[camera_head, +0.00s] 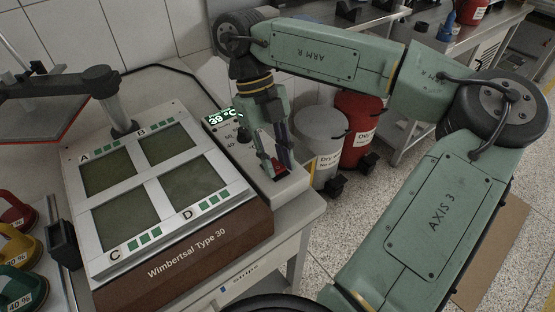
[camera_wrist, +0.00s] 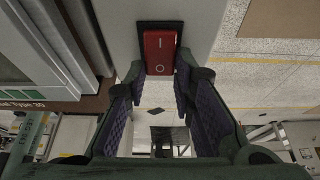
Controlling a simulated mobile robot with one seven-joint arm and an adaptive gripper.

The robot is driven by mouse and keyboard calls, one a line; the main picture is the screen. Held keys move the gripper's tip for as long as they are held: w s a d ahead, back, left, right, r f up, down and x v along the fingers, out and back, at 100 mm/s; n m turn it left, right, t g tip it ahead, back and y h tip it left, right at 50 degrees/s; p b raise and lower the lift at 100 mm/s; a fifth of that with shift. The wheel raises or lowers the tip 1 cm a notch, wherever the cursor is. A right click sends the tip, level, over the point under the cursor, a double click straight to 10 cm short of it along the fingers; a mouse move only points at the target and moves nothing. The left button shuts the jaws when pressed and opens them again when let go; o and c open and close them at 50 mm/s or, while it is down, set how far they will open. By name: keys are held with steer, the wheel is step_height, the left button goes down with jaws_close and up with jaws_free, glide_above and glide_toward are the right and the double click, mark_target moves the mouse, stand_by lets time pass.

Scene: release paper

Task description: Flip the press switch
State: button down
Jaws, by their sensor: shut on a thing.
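The press switch (camera_wrist: 160,48) is a red rocker with a line mark and a circle mark, set in a dark frame on the grey control panel. In the head view a little of its red (camera_head: 265,161) shows between my fingers. My gripper (camera_wrist: 160,76) is shut on the switch, with one fingertip at each side of its circle-marked end. In the head view my gripper (camera_head: 272,170) points down at the front part of the panel (camera_head: 291,184) and hides much of the switch. Contact at the fingertips is hard to make out.
A heating device (camera_head: 208,240) marked Wimbertsal Type 30, with four-field top plate A to D, stands left of the panel. A lit display (camera_head: 222,117) reads about 39 °C. A white bin (camera_head: 318,146) and a red bin (camera_head: 359,128) stand on the floor behind.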

steer(key=c, duration=1.4)
jaws_free()
steer(key=shift+o, duration=0.2)
steer(key=v, duration=1.2)
steer(key=shift+s+d, duration=0.1)
